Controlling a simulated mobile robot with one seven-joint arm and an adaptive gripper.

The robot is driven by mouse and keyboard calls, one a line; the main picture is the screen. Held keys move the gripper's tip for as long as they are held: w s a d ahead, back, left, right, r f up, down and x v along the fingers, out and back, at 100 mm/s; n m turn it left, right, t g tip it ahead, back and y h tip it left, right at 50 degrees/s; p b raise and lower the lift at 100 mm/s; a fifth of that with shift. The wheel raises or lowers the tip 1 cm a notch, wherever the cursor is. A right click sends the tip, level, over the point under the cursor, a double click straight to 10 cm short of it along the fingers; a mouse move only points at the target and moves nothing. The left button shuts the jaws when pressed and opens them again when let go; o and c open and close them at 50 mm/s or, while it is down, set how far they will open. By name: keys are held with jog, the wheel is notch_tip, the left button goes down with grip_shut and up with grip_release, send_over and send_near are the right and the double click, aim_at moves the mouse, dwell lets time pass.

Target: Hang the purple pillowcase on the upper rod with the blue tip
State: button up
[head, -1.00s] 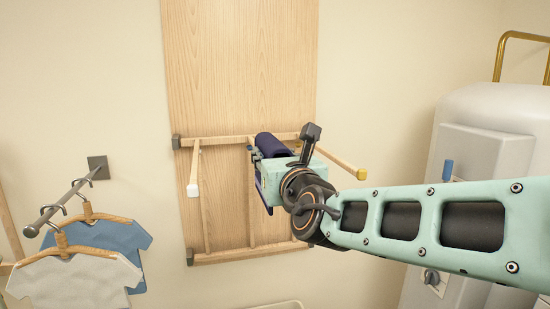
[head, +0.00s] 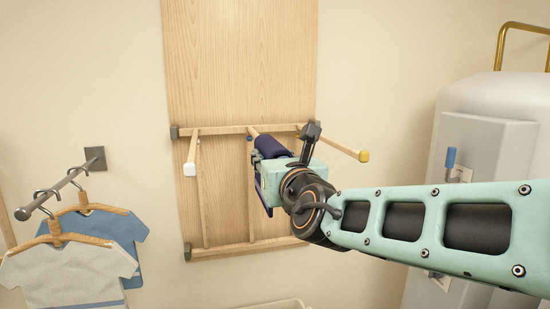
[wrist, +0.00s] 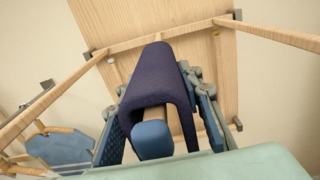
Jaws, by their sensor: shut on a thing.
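The dark purple pillowcase (head: 271,147) is draped over the middle upper rod (head: 253,132) of the wooden wall rack. In the wrist view the pillowcase (wrist: 160,80) lies over the top of the rod and hangs down both sides. The rod's blue tip (wrist: 153,139) sticks out from under it towards the camera. My gripper (head: 264,168) is shut on the pillowcase, with one finger on each side of the rod. In the head view my gripper hides the blue tip and much of the cloth.
A white-tipped rod (head: 192,155) stands out to the left and a yellow-tipped rod (head: 335,143) to the right. A metal rail (head: 62,184) holds shirts on hangers (head: 70,270) at far left. A pale appliance (head: 490,140) stands at right.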

jog(key=o, duration=1.3)
jog(key=shift+s, duration=0.1)
